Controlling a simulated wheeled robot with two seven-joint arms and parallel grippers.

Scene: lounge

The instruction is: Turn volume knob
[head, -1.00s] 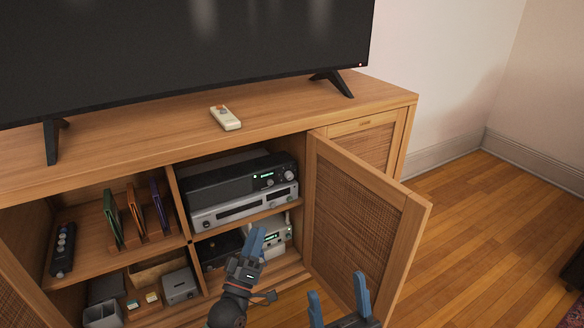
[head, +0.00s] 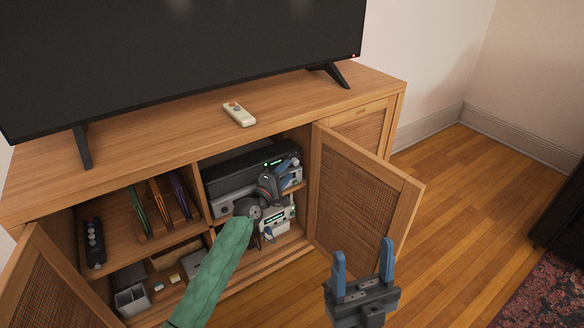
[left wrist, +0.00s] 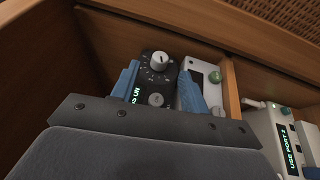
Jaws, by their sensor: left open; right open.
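The black receiver (head: 235,168) is on the upper right shelf of the open cabinet. In the left wrist view its dark front (left wrist: 147,82) shows a large pale knob (left wrist: 159,61), a second knob (left wrist: 156,99) and green display text. I cannot read which knob is for volume. My left gripper (head: 288,168) is open at the receiver's right front end. In its wrist view the blue fingers (left wrist: 172,92) appear on either side of the knobs; contact cannot be told. In the head view the arm and gripper hide the knobs. My right gripper (head: 363,254) is open and empty outside the cabinet door.
A silver unit (head: 222,203) lies under the receiver. A white device (head: 277,220) with a green display is on the lower shelf. The open right door (head: 357,195) stands beside my left gripper. A remote (head: 239,114) lies on the cabinet top.

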